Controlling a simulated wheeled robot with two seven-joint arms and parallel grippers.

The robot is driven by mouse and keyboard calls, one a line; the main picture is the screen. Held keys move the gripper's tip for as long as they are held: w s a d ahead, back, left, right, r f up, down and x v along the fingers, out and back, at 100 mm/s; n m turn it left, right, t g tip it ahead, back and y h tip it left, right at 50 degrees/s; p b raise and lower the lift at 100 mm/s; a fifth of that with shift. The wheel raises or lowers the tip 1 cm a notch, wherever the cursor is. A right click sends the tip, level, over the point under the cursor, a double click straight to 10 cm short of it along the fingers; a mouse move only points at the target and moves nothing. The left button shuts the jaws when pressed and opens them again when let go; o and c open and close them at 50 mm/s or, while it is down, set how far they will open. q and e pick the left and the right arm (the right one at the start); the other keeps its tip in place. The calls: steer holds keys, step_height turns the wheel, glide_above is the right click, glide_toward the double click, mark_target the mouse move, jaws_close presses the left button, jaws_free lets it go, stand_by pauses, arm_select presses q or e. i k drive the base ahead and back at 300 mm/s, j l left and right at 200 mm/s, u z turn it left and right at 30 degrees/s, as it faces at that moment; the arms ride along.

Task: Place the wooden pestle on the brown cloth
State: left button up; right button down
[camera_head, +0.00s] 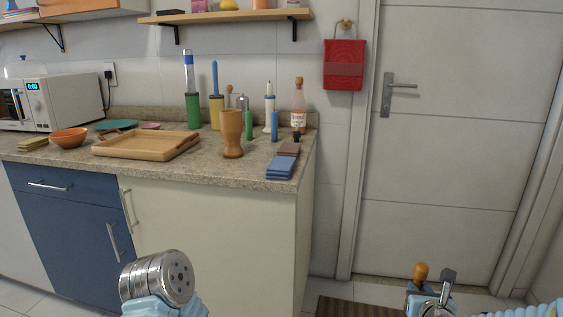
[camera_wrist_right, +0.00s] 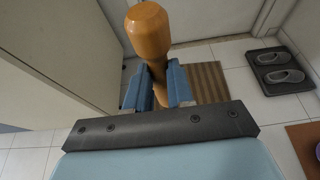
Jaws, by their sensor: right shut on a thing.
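My right gripper (camera_wrist_right: 160,88) is shut on the wooden pestle (camera_wrist_right: 148,30), an orange-brown stick with a thick rounded head that sticks up beyond the fingers. In the head view the pestle's head (camera_head: 421,272) shows low at the right, above my right gripper (camera_head: 420,290), away from the counter and in front of the door. The brown cloth (camera_head: 289,149) lies folded at the counter's right end, just behind a folded blue cloth (camera_head: 281,168). Of my left arm, only a metal joint and light-blue part show at the bottom; its fingers are not in view.
The counter (camera_head: 200,165) holds a wooden tray (camera_head: 145,146), an orange bowl (camera_head: 69,138), a tall wooden cup (camera_head: 232,135) and several bottles near the cloths. A striped brown mat (camera_head: 350,308) lies on the floor. Slippers (camera_wrist_right: 280,68) rest on another mat.

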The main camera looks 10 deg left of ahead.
mark_target(289, 147)
steer(key=k+u, duration=0.15)
steer(key=u, duration=0.25)
steer(key=k+u, duration=0.15)
steer(key=u, duration=0.2)
steer(key=k+j+u, duration=0.1)
steer(key=u, duration=0.3)
steer(key=i+l, duration=0.15)
steer(key=l, duration=0.2)
steer(key=i+l, duration=0.1)
steer(key=l, duration=0.25)
steer(key=i+l, duration=0.15)
steer(key=l, duration=0.2)
steer(key=i+l, duration=0.15)
steer(key=l, duration=0.2)
steer(key=i+l, duration=0.1)
steer(key=l, duration=0.25)
steer(key=i+l, duration=0.15)
steer(key=l, duration=0.2)
steer(key=i+l, duration=0.15)
steer(key=l, duration=0.2)
steer(key=u, duration=0.05)
